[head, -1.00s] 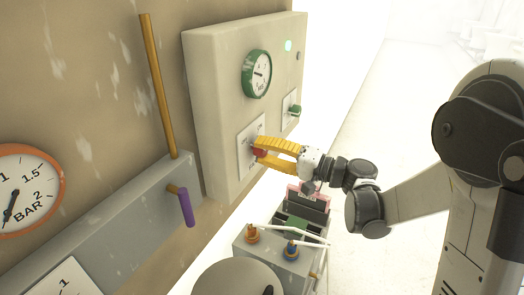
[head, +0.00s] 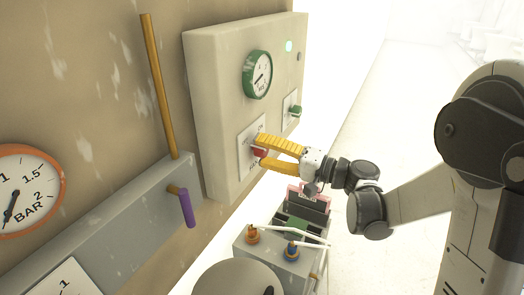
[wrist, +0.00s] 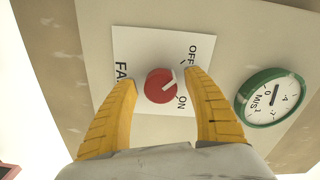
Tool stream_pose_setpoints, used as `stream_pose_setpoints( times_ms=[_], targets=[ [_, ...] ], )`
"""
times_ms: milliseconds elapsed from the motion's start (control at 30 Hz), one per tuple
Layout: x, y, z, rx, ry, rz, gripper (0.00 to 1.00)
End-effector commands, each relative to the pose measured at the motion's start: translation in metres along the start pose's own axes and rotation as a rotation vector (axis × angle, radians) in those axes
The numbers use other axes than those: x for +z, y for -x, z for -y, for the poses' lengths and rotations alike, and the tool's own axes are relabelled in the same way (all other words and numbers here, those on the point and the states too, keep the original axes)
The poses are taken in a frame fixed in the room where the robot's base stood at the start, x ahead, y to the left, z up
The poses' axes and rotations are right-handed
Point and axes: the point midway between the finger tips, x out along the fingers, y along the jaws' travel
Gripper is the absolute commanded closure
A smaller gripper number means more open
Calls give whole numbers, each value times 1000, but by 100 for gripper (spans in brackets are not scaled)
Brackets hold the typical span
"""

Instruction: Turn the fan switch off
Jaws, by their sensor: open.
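The fan switch is a round red knob (wrist: 160,86) on a white plate (wrist: 140,45) marked FAN, OFF and ON in the wrist view. Its white pointer line lies toward the OFF and ON side, seemingly between the two words. In the head view the knob (head: 261,152) shows between the yellow fingers. My gripper (wrist: 160,77) is open, with one finger on each side of the knob. Gaps show between the fingers and the knob in the wrist view. It also shows at the panel in the head view (head: 262,149).
The beige panel box (head: 215,110) also carries a green-rimmed gauge (head: 257,74), a green knob (head: 296,111) and a lit green lamp (head: 289,46). A purple-handled lever (head: 187,208) is at left. A grey box with orange and blue knobs (head: 270,262) stands below the arm.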

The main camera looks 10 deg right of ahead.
Motion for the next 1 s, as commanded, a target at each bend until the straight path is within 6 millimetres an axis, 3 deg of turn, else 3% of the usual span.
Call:
stream_pose_setpoints(
  times_ms=[500, 700, 1000],
  targets=[
    [-1, 100, 0, 1, 0, -4, 40],
    [0, 115, 0, 0, 0, -1, 40],
    [0, 115, 0, 2, 0, 1, 40]
  ],
)
